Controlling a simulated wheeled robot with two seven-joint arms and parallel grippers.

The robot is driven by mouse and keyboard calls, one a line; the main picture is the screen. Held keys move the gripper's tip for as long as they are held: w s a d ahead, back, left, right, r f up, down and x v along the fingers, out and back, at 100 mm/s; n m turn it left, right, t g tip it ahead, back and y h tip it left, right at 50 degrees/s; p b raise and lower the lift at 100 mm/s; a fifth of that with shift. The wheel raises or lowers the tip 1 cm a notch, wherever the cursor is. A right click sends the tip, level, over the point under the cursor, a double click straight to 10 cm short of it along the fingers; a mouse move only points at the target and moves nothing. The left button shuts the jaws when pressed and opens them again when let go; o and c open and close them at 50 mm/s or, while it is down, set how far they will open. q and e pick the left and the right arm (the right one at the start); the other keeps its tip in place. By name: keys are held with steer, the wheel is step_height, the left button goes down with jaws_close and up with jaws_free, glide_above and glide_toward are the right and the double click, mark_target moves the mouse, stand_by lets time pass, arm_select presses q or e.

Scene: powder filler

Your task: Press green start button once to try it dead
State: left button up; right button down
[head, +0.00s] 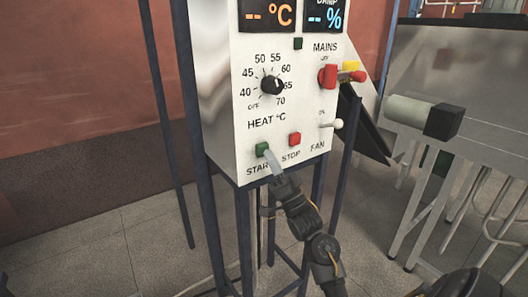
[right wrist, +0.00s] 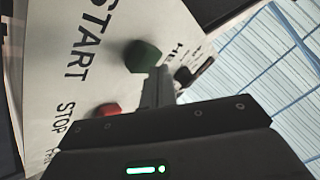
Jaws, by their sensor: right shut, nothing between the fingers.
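The green start button (head: 262,149) is on the lower left of the white control panel, above the START label. My right gripper (head: 268,157) is shut and empty, with its fingertips at the lower edge of the button. In the right wrist view the green button (right wrist: 143,56) is close in front of the shut fingers (right wrist: 155,78). They look near or touching it; I cannot tell contact for sure. The red stop button (head: 295,139) is just right of it. My left gripper is not in view.
The panel (head: 225,100) carries a heat knob (head: 272,85), a red mains switch (head: 328,76) with a yellow part, and a white fan lever (head: 338,123). Both displays show dashes. Dark frame legs stand below. A grey metal bench (head: 470,60) stands at the right.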

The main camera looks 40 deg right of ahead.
steer(key=shift+w, duration=0.5)
stand_by(0.4)
steer(key=shift+s, duration=0.2)
steer(key=shift+s+p, duration=0.35)
steer(key=shift+s, duration=0.4)
steer(key=s+p, duration=0.1)
steer(key=s, duration=0.4)
steer(key=shift+p, duration=0.4)
stand_by(0.7)
